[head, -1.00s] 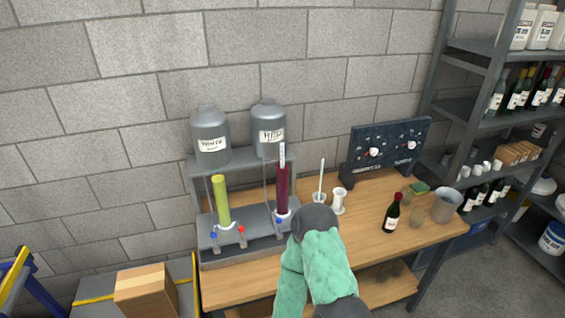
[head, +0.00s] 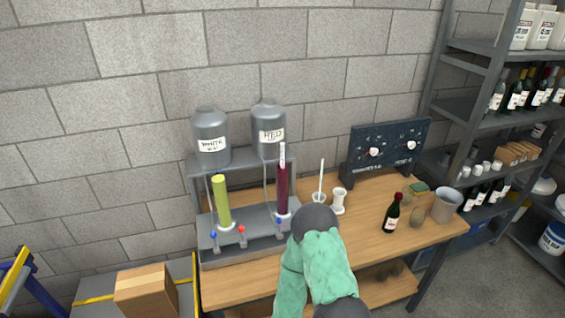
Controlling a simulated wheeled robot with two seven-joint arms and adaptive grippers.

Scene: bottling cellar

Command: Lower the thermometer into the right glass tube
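The right glass tube (head: 282,190) holds dark red liquid and stands upright on the grey rig. A slim white stem (head: 282,155) rises from its top. The left glass tube (head: 221,200) holds yellow-green liquid. A second thin white rod (head: 321,180) stands nearly upright beside a white stand (head: 338,201); its lower end is at a small pale holder, partly hidden by my arm. I cannot tell for certain which of the two is the thermometer. My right arm, in a green sleeve, reaches in from below; its gripper is hidden behind the dark wrist. My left gripper is out of view.
Two grey tanks (head: 269,128) sit above the tubes on the rig's shelf. A wine bottle (head: 391,213), a grey bucket (head: 446,205) and a dark panel (head: 388,150) stand on the right side of the wooden bench (head: 240,287). The front left of the bench is clear.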

